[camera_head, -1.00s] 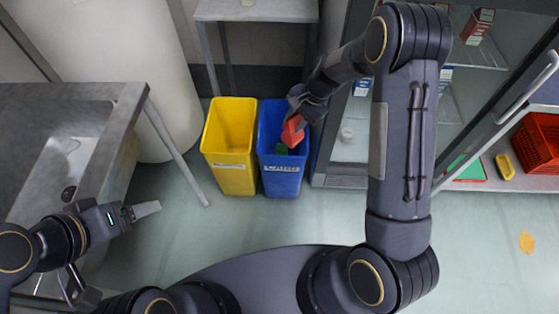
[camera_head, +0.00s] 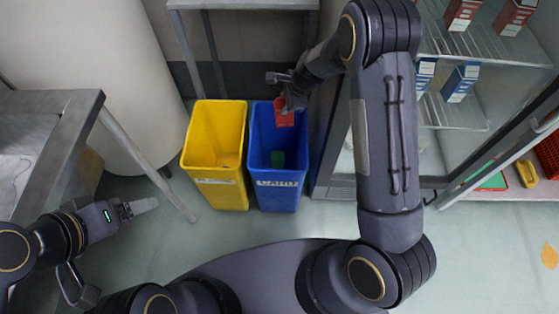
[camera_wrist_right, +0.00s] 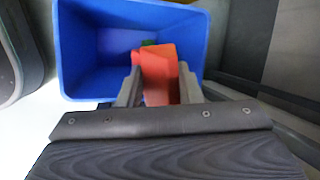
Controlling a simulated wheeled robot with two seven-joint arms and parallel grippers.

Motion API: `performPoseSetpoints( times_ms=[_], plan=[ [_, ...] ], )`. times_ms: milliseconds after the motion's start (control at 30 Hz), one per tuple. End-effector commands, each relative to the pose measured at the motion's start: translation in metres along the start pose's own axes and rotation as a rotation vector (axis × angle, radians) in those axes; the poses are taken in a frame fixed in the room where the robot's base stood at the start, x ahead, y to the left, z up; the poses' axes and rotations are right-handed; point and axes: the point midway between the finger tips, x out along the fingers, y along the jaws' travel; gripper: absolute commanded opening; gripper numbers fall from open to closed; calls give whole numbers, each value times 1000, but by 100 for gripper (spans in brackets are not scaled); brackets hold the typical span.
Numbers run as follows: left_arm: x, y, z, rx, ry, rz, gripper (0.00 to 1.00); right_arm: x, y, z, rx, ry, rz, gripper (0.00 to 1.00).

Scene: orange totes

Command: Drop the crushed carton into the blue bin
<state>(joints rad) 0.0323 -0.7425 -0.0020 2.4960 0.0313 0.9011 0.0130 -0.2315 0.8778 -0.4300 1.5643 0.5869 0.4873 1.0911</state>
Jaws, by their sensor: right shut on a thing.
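The blue bin (camera_head: 278,188) stands on the floor at the centre of the head view, its open top facing up. My right gripper (camera_head: 285,104) is over the bin's back part and is shut on the red carton (camera_head: 284,118). In the right wrist view, the carton (camera_wrist_right: 159,72) sits between the two fingers (camera_wrist_right: 160,88) above the bin's opening, with the blue bin (camera_wrist_right: 90,45) walls around it. A green item (camera_head: 277,158) lies inside the bin. My left gripper (camera_head: 140,207) is at the lower left, away from the bin; whether its jaws are apart is unclear.
A yellow bin (camera_head: 215,185) stands directly left of the blue one. A metal table (camera_head: 70,130) is at the left. A glass-doored cabinet (camera_head: 440,150) with several cartons is at the right. A red basket (camera_head: 548,152) is at the far right.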

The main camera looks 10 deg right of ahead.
Motion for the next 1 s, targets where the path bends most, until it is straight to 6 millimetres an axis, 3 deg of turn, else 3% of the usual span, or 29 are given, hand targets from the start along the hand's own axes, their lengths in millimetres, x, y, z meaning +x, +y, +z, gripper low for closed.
performPoseSetpoints(
  times_ms=[400,767,800,1000],
  plan=[
    [39,-18,20,0,0,0,77,46,15,-14,0,0,1,0],
    [41,-19,21,0,0,0,77,49,16,-16,-1,0,0,0],
    [41,-19,21,0,0,0,77,49,16,-16,-1,0,0,34],
    [41,-19,21,0,0,0,77,49,16,-16,-1,0,0,57]
  ],
)
